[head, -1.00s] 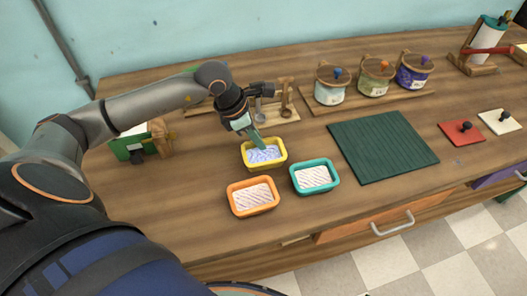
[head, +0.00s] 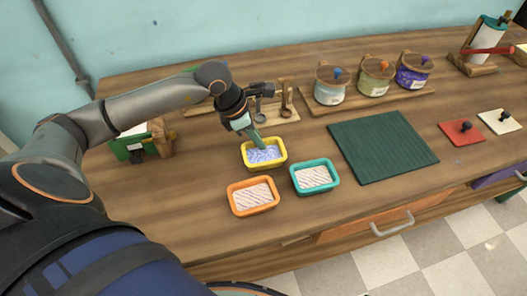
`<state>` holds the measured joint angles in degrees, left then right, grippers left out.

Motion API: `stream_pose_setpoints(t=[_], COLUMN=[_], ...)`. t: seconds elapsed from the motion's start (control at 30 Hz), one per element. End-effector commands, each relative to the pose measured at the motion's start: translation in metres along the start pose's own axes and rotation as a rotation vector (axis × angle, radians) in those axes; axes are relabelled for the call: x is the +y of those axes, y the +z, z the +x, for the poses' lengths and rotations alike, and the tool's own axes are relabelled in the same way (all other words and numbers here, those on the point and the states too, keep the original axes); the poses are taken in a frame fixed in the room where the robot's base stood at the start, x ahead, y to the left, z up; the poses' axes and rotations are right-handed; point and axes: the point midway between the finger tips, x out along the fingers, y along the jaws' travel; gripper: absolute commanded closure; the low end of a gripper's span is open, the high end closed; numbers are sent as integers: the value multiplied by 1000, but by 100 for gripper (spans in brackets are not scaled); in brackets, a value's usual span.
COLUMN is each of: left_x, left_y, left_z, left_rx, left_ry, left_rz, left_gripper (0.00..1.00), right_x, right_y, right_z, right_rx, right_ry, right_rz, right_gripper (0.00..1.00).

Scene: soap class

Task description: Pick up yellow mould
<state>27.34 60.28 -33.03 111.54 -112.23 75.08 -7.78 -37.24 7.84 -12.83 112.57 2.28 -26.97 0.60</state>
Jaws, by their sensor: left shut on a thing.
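The yellow mould (head: 281,160) is a small tray on the wooden table, holding a blue-and-white patterned filling. My left gripper (head: 257,140) comes down from behind over its back edge and is shut on the mould. The far rim is partly hidden by the fingers. I cannot see a clear gap under the mould. My right gripper is not in the head view.
An orange mould (head: 253,210) and a teal mould (head: 315,190) stand just in front. A dark green ribbed mat (head: 383,145) lies to the right. Lidded jars (head: 330,93) stand on a rack behind. Bare table lies at the left front.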

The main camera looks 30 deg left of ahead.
Motion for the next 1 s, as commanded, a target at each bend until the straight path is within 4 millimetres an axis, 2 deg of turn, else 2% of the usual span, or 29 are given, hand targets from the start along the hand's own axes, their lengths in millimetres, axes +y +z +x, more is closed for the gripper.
stream_pose_setpoints(t=[0.57,0.87,1.0], left_x=[1,0,-13], left_y=[3,13,16], left_z=[-7,-31,-44], left_rx=[-1,-3,-2], left_ry=[2,3,1], left_rz=[0,2,4], left_gripper=[100,100,100], right_x=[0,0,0], right_y=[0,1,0], right_z=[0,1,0], right_rx=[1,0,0], right_ry=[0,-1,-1], right_rz=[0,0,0], right_gripper=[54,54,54])
